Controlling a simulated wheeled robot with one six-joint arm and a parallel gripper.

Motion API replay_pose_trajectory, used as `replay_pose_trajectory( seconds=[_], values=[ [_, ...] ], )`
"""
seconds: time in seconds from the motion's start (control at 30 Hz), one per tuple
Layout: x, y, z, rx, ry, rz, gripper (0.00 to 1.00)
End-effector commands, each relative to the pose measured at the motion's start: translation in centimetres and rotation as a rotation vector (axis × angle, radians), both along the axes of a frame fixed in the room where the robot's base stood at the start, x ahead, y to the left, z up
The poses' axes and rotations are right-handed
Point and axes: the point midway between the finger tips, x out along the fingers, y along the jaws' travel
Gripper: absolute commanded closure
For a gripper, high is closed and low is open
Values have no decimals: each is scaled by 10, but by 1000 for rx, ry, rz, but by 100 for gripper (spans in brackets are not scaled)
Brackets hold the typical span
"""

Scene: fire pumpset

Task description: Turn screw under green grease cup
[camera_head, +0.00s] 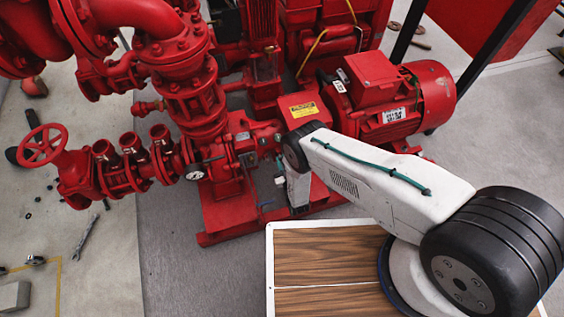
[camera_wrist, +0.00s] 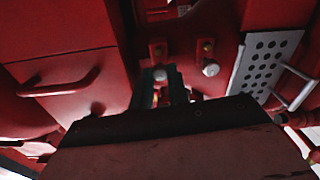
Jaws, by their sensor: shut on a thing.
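In the wrist view two silver screw heads show on red brackets: a left screw (camera_wrist: 161,75) and a right screw (camera_wrist: 211,69). My gripper (camera_wrist: 166,92) reaches up toward the left screw and looks shut on it, with dark parts close around it. The exact contact is in shadow. The right screw stands free to the right. No green grease cup can be made out clearly; a dark greenish edge shows beside the left screw. In the head view my arm reaches to the red pump (camera_head: 245,140), and my fingertips are hidden there.
A red motor (camera_head: 405,100) stands right of the pump, and a red handwheel (camera_head: 42,145) at left. In the wrist view a perforated grey plate (camera_wrist: 265,62) lies close on the right and a red handle (camera_wrist: 62,84) on the left. Open floor (camera_head: 180,250) lies in front.

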Motion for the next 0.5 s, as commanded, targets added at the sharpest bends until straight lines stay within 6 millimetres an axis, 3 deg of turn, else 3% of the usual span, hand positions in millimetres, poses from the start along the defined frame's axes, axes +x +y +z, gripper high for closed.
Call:
replay_pose_trajectory(
  seconds=[0.5],
  values=[
    [0,1,0,-470,-136,2,100]
  ],
)
